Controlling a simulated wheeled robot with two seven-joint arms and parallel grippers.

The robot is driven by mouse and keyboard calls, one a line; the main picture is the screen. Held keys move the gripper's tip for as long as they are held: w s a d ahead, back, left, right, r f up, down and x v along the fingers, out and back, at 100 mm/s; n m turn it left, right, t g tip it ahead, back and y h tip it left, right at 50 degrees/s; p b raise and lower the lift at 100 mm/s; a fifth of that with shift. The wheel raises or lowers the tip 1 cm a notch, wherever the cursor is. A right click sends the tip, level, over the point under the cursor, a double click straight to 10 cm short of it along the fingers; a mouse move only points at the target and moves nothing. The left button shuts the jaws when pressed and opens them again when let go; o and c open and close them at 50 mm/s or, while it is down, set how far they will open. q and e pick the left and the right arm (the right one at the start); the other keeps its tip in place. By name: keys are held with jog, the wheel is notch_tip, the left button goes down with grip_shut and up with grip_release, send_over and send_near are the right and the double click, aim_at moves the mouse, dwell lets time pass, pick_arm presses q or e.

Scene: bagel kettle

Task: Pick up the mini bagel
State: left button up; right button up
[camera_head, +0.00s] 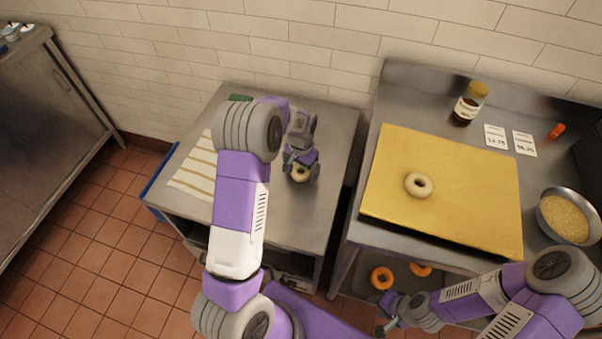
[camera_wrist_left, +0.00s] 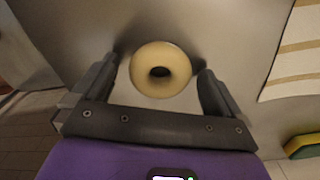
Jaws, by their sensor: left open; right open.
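A small pale bagel (camera_wrist_left: 160,70) lies on the left steel table (camera_head: 335,135). In the head view this bagel (camera_head: 300,173) is partly hidden under my left gripper (camera_head: 301,176). In the left wrist view my left gripper (camera_wrist_left: 157,85) is open, with one finger on each side of the bagel and small gaps between. Another pale bagel (camera_head: 419,185) lies on the yellow board (camera_head: 480,200) on the right counter. My right gripper (camera_head: 385,318) is low in front of the right counter, away from both bagels, and looks empty.
A striped cloth (camera_head: 197,167) lies left on the left table. A jar (camera_head: 469,103), two cards (camera_head: 510,139), an orange-capped item (camera_head: 556,131) and a bowl of grains (camera_head: 564,217) surround the yellow board. Orange rings (camera_head: 382,278) sit on a lower shelf. A gap separates the two tables.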

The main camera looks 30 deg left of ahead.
pick_arm(q)
jog(key=shift+r, duration=0.1)
jog(key=c, duration=1.1)
jog(key=shift+r, duration=0.1)
notch_tip(320, 180, up, 10)
jog(key=p, duration=0.3)
